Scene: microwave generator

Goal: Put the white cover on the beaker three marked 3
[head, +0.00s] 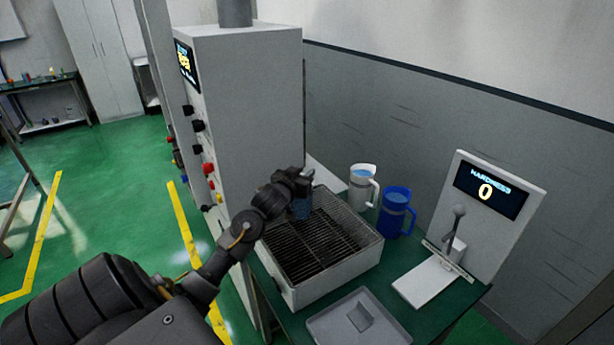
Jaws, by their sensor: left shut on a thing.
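My left gripper (300,194) reaches over the back left part of a metal box with a dark grate (318,244). It is shut on a small bluish object (301,210), mostly hidden by the fingers, so I cannot tell what it is. A white jug-like beaker with a handle and blue on top (361,190) stands behind the box. A blue jug-like beaker with a handle (396,214) stands to its right. No number 3 is readable on either one. I cannot make out a separate white cover. My right gripper is not in view.
A tall grey machine cabinet (250,110) with knobs rises left of the box. A hardness tester with a lever and a screen reading 0 (487,192) stands at the right. A shallow grey tray (335,325) holding a small grey piece (359,317) lies in front.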

